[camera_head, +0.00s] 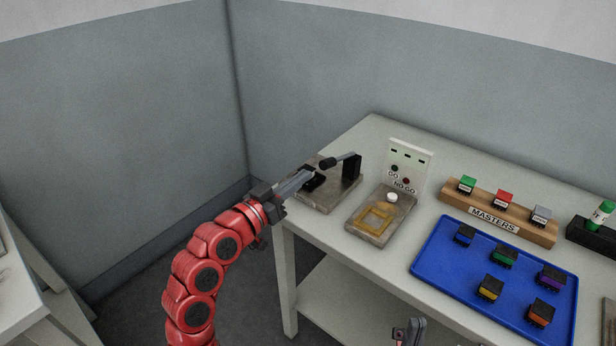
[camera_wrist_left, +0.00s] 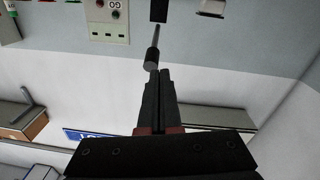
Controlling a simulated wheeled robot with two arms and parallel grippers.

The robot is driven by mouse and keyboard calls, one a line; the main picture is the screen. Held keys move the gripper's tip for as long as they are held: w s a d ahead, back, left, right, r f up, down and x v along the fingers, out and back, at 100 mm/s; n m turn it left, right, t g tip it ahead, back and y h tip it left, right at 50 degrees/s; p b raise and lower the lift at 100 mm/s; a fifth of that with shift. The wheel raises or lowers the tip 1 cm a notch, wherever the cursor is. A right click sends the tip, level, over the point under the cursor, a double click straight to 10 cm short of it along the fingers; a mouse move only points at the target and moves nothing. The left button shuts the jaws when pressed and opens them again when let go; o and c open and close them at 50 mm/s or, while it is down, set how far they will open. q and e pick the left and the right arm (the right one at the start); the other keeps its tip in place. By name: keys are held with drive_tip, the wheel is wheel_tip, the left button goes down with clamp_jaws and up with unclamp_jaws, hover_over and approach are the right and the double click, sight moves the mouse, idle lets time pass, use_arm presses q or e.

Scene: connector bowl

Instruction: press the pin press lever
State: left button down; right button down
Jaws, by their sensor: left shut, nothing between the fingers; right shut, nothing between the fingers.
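The pin press stands on a grey base plate (camera_head: 338,193) at the table's left end. It has a black upright (camera_head: 351,166) and a lever with a dark cylindrical knob (camera_head: 328,164) pointing left. The knob (camera_wrist_left: 152,66) also shows in the left wrist view, just beyond my fingertips. My left gripper (camera_head: 306,175) is shut and empty, its fingertips close to the knob; I cannot tell if they touch. A black block (camera_head: 314,181) on the plate is partly hidden by the fingers. My right gripper (camera_head: 410,332) is at the bottom edge of the head view, shut and empty.
Right of the press is a fixture plate with a yellow frame (camera_head: 377,216) and a GO/NO-GO panel (camera_head: 409,165). Further right are a wooden MASTERS rack (camera_head: 498,212) and a blue tray (camera_head: 430,262) with several coloured connectors. A green-capped marker (camera_head: 601,213) stands in a black holder.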

use_arm(q)
drive_tip(key=v, duration=0.6)
drive_tip(key=shift+s+b, duration=0.25)
drive_tip(key=shift+b, duration=0.15)
drive_tip(key=shift+a, duration=0.1)
